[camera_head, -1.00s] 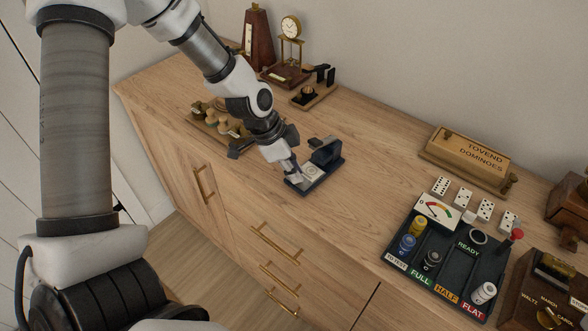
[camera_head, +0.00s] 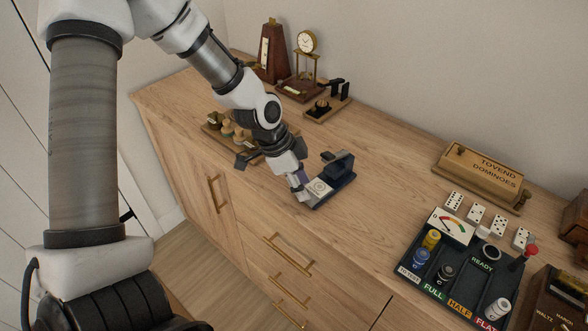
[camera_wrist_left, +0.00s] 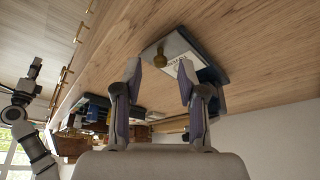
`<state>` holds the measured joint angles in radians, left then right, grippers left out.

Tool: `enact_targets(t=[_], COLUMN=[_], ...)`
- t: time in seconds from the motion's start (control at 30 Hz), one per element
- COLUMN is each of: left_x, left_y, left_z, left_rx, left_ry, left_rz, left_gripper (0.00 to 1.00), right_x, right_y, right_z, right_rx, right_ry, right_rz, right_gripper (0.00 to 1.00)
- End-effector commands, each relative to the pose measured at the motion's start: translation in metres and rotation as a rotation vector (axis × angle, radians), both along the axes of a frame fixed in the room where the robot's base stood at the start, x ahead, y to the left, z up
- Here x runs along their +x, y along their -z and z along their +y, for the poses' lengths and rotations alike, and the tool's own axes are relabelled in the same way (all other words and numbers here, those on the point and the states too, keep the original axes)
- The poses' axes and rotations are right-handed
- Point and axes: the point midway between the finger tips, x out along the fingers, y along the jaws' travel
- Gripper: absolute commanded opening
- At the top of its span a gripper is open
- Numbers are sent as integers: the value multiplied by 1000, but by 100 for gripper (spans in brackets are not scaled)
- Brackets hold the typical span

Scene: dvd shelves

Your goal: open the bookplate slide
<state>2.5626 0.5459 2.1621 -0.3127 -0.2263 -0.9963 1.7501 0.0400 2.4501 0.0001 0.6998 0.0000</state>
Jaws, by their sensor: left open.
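The bookplate device is a dark base with an upright dark block (camera_head: 341,165) on the wooden cabinet top. Its slide (camera_head: 319,187) carries a pale plate and sits at the front left of the block. In the left wrist view the slide shows as a grey tray with a brass knob (camera_wrist_left: 158,58) and a white card (camera_wrist_left: 186,70). My left gripper (camera_head: 301,190) is low at the slide's front end. Its fingers (camera_wrist_left: 160,76) are apart, with the knob seen between and beyond them; contact is unclear. An arm, apparently my right, shows in the left wrist view (camera_wrist_left: 35,70); its jaws are too small to read.
Behind my left gripper stands a tray of wooden-handled stamps (camera_head: 228,127). A clock (camera_head: 307,42), metronome (camera_head: 271,55) and small stand (camera_head: 325,106) are at the back. A battery tester tray (camera_head: 455,262) and dominoes box (camera_head: 482,176) are right. Bare wood lies between.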

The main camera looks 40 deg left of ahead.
Motion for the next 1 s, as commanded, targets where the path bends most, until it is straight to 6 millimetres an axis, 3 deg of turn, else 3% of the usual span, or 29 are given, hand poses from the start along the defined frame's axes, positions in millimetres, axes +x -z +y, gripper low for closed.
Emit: enact_targets(t=[0.4,0.57,0.9,1.0], left_x=[-21,-25,-24,5], left_y=[-88,-101,-102,-124], left_z=[30,35,35,45], left_rx=[1,3,-9,-49], left_ry=[-2,-2,-33,-181], left_rz=[-6,-2,6,-17], left_gripper=[40,40,40,40], right_x=[0,0,0,0], right_y=[0,0,0,-3], right_z=[0,0,0,0], right_rx=[0,0,0,0], right_ry=[0,0,0,0], right_rz=[0,0,0,0], right_gripper=[40,40,40,40])
